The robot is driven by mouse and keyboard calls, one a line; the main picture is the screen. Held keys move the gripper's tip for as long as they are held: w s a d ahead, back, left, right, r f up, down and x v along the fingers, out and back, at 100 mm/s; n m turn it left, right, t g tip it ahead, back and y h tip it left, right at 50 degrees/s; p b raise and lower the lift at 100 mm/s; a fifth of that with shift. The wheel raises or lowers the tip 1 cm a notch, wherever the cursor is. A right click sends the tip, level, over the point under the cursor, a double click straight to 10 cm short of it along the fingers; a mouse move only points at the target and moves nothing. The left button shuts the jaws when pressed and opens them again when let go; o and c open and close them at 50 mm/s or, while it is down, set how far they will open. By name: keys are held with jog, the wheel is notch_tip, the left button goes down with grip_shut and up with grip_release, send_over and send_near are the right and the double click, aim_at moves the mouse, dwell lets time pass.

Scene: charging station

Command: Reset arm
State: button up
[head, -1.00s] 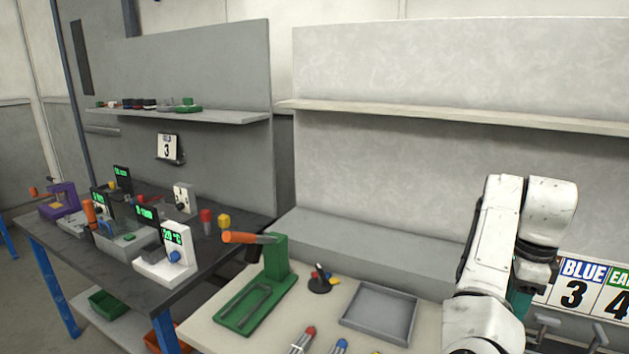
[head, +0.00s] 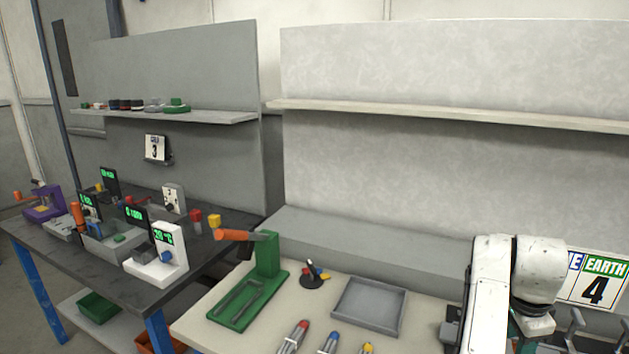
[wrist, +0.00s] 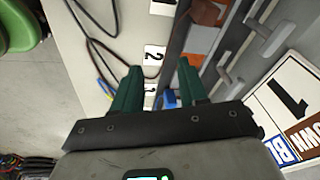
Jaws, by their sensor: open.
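My arm (head: 490,285) stands at the right side of the head view, folded, with its white links in front of the light workbench. In the head view my gripper's fingers cannot be made out. In the wrist view my gripper (wrist: 158,85) shows two green fingers spread apart with nothing between them. Beyond the fingers are a pale panel with number labels, a blue part and dark cables. The fingers appear to touch nothing.
The light bench holds a green lever press (head: 262,275), a grey tray (head: 370,305) and several coloured-tip cylinders. A dark table (head: 95,245) with display devices stands left. A number sign (head: 597,280) and grey hooks are right of my arm.

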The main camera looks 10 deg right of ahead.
jog(key=s+f+n, duration=0.2)
jog(key=s+a+f+n+t+h, duration=0.1)
jog(key=s+f+n, duration=0.1)
jog(key=f+n, duration=0.1)
jog(key=shift+s+a+f+h, duration=0.1)
jog(key=shift+s+a+h, duration=0.1)
jog(key=shift+s+h, duration=0.1)
jog(key=s+a+f+n, duration=0.1)
jog(key=n, duration=0.1)
jog(key=s+a+f+n+t, duration=0.1)
jog(key=s+a+n, duration=0.1)
jog(key=s+a+f+n, duration=0.1)
jog(key=a+n, duration=0.1)
jog(key=shift+s+f+t, duration=0.25)
jog(key=shift+f+t, duration=0.05)
jog(key=shift+f, duration=0.1)
jog(key=s+a+f+n+t+y, duration=0.1)
jog(key=s+a+f+n+y, duration=0.3)
jog(key=s+a+n, duration=0.9)
jog(key=s+f+m+g, duration=0.3)
jog(key=s+f, duration=0.2)
jog(key=s, duration=0.3)
jog(key=shift+s+m, duration=0.2)
jog(key=shift+m, duration=0.2)
jog(key=shift+f, duration=0.1)
